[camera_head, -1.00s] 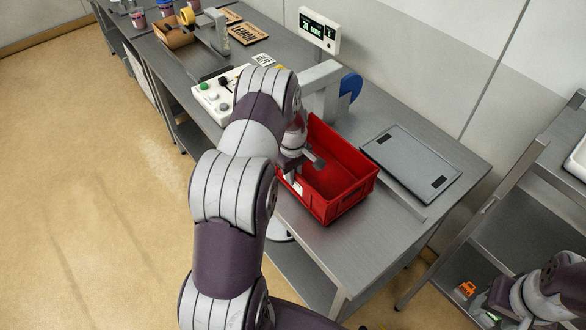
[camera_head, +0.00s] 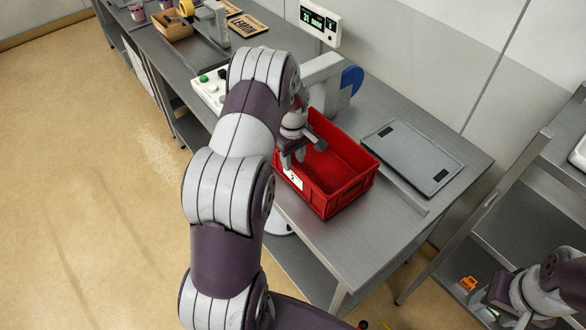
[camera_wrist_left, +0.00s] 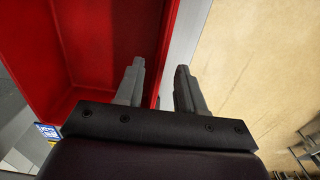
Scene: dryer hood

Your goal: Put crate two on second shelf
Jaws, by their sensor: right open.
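A red crate (camera_head: 345,195), open and empty as far as I can see, stands upright on the steel bench, with a white label (camera_head: 293,179) on its near left wall. My left gripper (camera_head: 301,160) is at the top of that wall. In the left wrist view the fingers (camera_wrist_left: 160,85) are spread apart, one over the crate's inside and one outside, with the wall's rim running between them; I cannot tell how deep they reach. The crate's red inside fills the upper left there (camera_wrist_left: 105,45). My right gripper (camera_head: 490,298) is at the lower right by the rack, fingers partly hidden.
The steel bench (camera_head: 345,250) carries a grey flat plate (camera_head: 412,157) right of the crate and a white button panel (camera_head: 208,90) to its left. A metal rack with shelves (camera_head: 520,215) stands at the right. A small orange item (camera_head: 468,283) lies low beside it.

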